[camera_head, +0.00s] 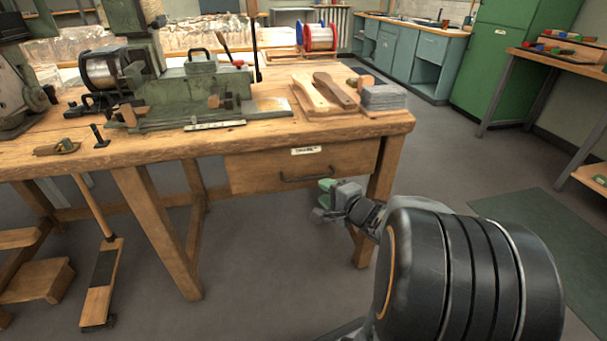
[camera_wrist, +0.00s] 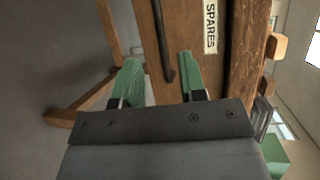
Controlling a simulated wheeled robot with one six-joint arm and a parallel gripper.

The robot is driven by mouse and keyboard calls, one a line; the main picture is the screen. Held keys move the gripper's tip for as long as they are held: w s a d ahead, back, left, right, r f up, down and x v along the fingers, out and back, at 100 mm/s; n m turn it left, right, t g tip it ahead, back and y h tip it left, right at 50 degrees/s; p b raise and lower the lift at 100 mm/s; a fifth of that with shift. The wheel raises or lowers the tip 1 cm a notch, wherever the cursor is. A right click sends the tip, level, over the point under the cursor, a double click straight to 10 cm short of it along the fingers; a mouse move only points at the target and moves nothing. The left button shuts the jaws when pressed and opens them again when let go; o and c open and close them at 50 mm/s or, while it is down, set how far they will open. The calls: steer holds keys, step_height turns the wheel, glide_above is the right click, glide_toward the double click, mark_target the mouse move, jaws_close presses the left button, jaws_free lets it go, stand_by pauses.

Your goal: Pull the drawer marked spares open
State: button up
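The wooden drawer (camera_head: 345,159) sits under the right part of the workbench top, and its front looks flush with the frame. Its white label (camera_head: 306,150) reads SPARES in the wrist view (camera_wrist: 210,25). A dark bar handle (camera_head: 307,178) runs along the lower part of the drawer front. My gripper (camera_head: 325,191) is at the right end of the handle, in front of the drawer. In the wrist view its green fingers (camera_wrist: 160,75) are apart, with the handle's end (camera_wrist: 168,72) showing between them, nearer the right finger. I cannot tell whether a finger touches it.
The wooden workbench (camera_head: 180,147) carries a green machine (camera_head: 195,85), wooden boards (camera_head: 312,97) and a grey stack (camera_head: 384,97) near its right end. A bench leg (camera_head: 382,190) stands just right of my gripper. The floor (camera_head: 260,270) in front is clear.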

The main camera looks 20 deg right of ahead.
mark_target(304, 179)
steer(key=shift+p+x, duration=1.5)
steer(key=shift+x, duration=3.65)
steer(key=shift+c, duration=0.3)
jaws_close()
